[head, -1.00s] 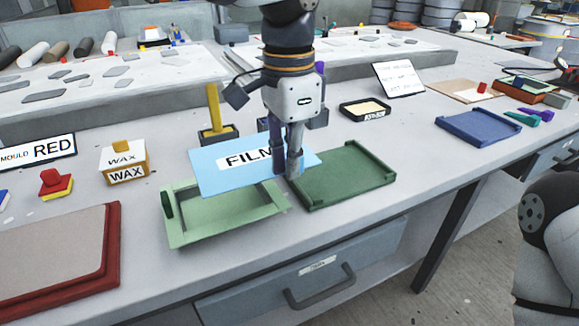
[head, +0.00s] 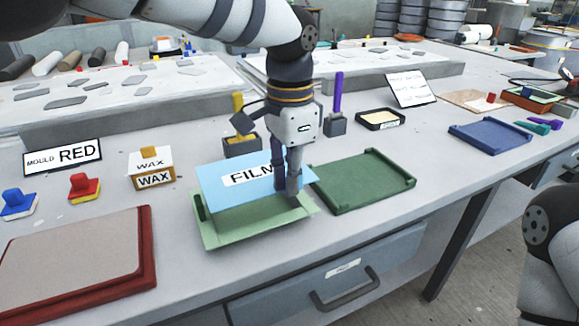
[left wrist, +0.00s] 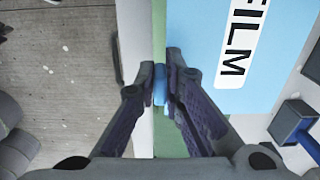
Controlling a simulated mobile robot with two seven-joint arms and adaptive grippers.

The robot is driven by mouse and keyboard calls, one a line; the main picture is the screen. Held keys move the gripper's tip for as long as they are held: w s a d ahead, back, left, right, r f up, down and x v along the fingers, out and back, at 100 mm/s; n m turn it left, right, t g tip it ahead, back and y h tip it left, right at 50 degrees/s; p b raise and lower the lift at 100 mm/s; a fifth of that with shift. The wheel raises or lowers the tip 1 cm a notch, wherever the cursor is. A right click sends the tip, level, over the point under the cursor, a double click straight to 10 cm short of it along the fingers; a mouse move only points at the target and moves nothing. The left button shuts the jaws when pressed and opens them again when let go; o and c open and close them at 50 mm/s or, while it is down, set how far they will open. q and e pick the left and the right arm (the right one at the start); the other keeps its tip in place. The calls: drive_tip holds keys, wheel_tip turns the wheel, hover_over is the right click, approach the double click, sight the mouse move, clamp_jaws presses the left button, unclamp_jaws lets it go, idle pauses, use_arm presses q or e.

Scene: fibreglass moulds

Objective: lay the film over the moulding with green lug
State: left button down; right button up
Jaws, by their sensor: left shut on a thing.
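The film (head: 225,180) is a light blue sheet with a white FILM label. My left gripper (head: 286,186) is shut on its right end and holds it roughly level above a light green moulding (head: 255,228). The moulding is a shallow tray with a dark green lug (head: 199,207) at its left end. The film hides the tray's back part; the front and right rims show. In the left wrist view, the fingers (left wrist: 160,82) close on a small blue part at the edge of the film (left wrist: 275,85), with a green strip below. My right gripper is out of view.
A dark green tray (head: 362,182) lies close on the right, a blue tray (head: 490,136) farther right. Behind the film stands a grey holder with a yellow handle (head: 238,104). The wax box (head: 152,168), coloured blocks and red-edged board (head: 145,265) are on the left.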

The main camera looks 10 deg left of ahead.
sight(290, 217)
use_arm(q)
drive_tip(key=shift+f, duration=2.8)
drive_tip(key=c, duration=1.6)
unclamp_jaws()
wheel_tip(290, 217, up, 12)
